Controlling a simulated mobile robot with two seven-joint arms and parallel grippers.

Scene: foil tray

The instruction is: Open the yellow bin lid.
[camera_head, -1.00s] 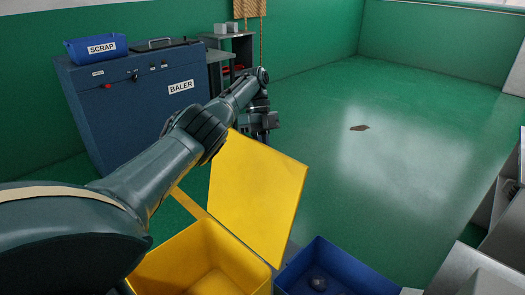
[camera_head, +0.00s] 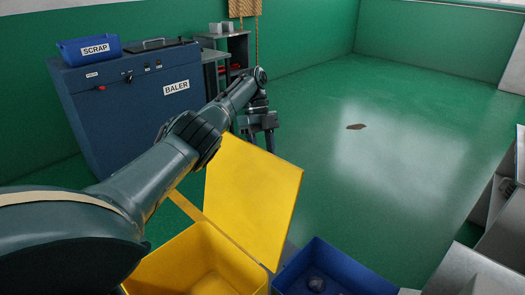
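The yellow bin (camera_head: 168,270) is at the bottom, with its empty-looking inside showing. Its yellow lid (camera_head: 252,198) stands raised and tilted back from the far side of the opening. My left arm reaches in from the left, over the bin's left side. Its gripper (camera_head: 262,143) is just beyond the lid's top edge, fingers pointing down and apart, with nothing seen between them. The lid's edge hides part of the near finger, so I cannot tell whether it touches the lid. My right gripper is not in view.
A blue bin (camera_head: 345,270) with a dark lump (camera_head: 316,284) inside stands right of the yellow bin. A blue baler (camera_head: 130,105) bears a blue scrap tray (camera_head: 88,50). Grey metal units (camera_head: 500,215) line the right edge. The green floor (camera_head: 400,150) is mostly clear, with a brown patch (camera_head: 356,127).

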